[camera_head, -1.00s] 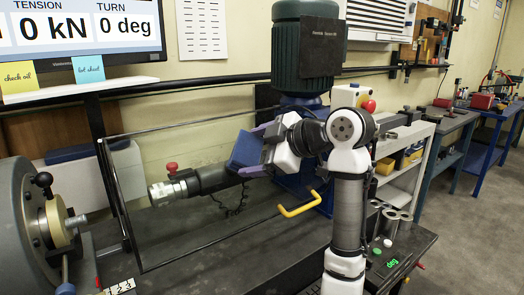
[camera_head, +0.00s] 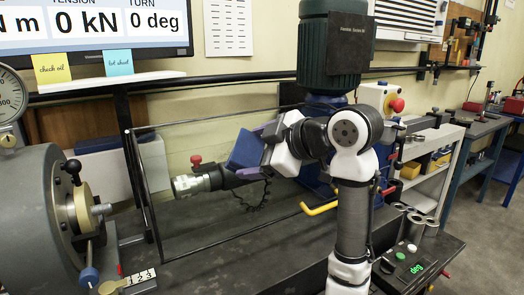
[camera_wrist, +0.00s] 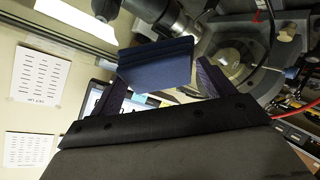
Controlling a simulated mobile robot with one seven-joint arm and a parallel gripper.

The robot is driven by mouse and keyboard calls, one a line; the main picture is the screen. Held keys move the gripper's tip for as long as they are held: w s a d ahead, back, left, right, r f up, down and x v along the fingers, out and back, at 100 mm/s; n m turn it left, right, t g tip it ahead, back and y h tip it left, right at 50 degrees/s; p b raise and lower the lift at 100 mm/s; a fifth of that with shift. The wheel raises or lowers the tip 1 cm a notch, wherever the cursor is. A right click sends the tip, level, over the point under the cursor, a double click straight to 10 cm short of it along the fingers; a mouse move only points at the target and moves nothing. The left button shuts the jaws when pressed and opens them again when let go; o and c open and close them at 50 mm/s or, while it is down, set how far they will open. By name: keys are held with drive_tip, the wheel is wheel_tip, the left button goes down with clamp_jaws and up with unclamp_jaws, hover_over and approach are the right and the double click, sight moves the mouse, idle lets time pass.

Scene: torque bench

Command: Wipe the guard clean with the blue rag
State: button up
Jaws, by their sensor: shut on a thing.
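The guard (camera_head: 142,198) is a clear panel in a thin frame, with a yellow handle (camera_head: 321,208) at its lower right. It stands upright in front of the bench's shaft. My gripper (camera_head: 266,150) is shut on the blue rag (camera_head: 243,149), a flat dark blue pad. The rag overlaps the upper right part of the guard in the head view; whether it touches the panel cannot be told. In the wrist view the rag (camera_wrist: 155,62) sits between the purple fingers (camera_wrist: 160,86). No dirt is clearly visible on the panel.
A chuck and shaft (camera_head: 193,184) with a red knob lie behind the panel. A grey drive head (camera_head: 35,210) stands at left, a green motor (camera_head: 327,50) behind my arm. A screen (camera_head: 95,25) hangs above.

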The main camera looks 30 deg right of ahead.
drive_tip(key=shift+s+a+b, duration=0.1)
drive_tip(key=shift+a+b, duration=0.35)
drive_tip(key=shift+a, duration=3.05)
drive_tip(key=s+r+p, duration=0.2)
drive_tip(key=s+r, duration=0.1)
drive_tip(key=s, duration=0.1)
drive_tip(key=shift+s+r+p, duration=0.35)
drive_tip(key=shift+r+p, duration=0.05)
drive_tip(key=shift+d, duration=0.1)
drive_tip(key=shift+s+r+p, duration=0.75)
drive_tip(key=shift+s+r, duration=0.2)
drive_tip(key=shift+s, duration=0.15)
drive_tip(key=shift+w, duration=0.1)
